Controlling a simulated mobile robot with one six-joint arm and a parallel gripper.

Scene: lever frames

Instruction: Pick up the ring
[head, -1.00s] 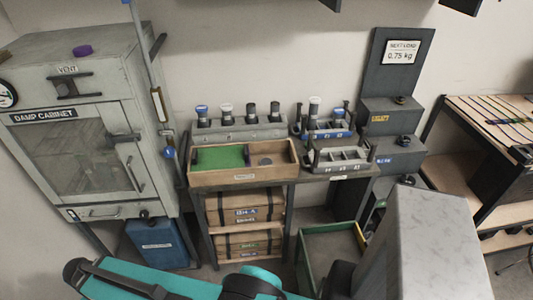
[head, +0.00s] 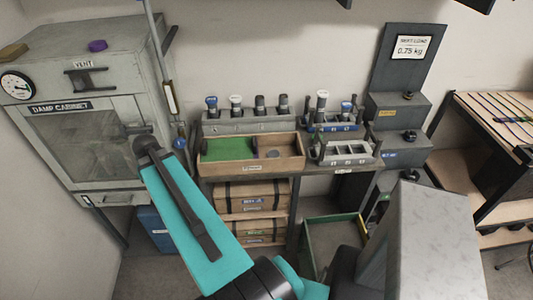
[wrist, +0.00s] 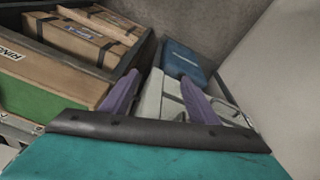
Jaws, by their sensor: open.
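I cannot make out a clear ring in either view. A small purple round piece (head: 97,45) lies on top of the damp cabinet (head: 62,108) in the head view; whether it has a hole cannot be told. A dark round piece (head: 272,154) lies in the right part of the wooden tray (head: 252,178). My gripper (wrist: 162,75) is open in the wrist view, its two purple fingers apart with nothing held between them. Beyond them are a pale grey surface and a blue box (wrist: 184,60). In the head view my arm crosses before the cabinet, and the fingers cannot be made out.
A rack (head: 248,124) of dark and pale-topped pieces stands behind the tray. Grey slotted holders (head: 346,152) are to its right. Strapped wooden crates (head: 252,196) sit below. An open green bin (head: 334,240) is on the floor. A stepped dark stand (head: 400,110) is at right.

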